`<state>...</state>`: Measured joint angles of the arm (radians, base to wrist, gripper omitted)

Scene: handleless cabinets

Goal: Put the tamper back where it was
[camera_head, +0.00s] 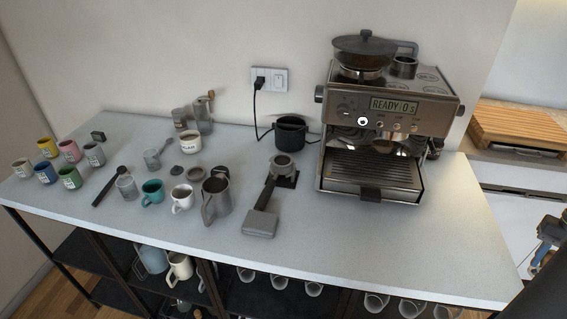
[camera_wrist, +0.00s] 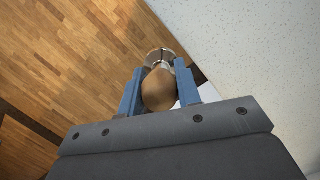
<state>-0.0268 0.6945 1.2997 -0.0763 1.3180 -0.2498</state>
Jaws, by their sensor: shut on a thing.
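The tamper (camera_wrist: 158,92), with a rounded brown wooden handle and a shiny metal end, is between the blue fingers of my gripper (camera_wrist: 160,84) in the wrist view. My gripper is shut on its handle. Wooden floor lies below it, beside the counter's edge. In the head view, a blue and grey part of my gripper (camera_head: 549,231) shows at the right edge, off the counter; I cannot make out the tamper there.
The espresso machine (camera_head: 388,120) stands at the counter's back right. A black bin (camera_head: 290,133), a steel pitcher (camera_head: 216,200), small round discs (camera_head: 176,170), a grinder (camera_head: 203,114) and several mugs (camera_head: 68,151) fill the left. The counter (camera_head: 455,235) is bare at the front right.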

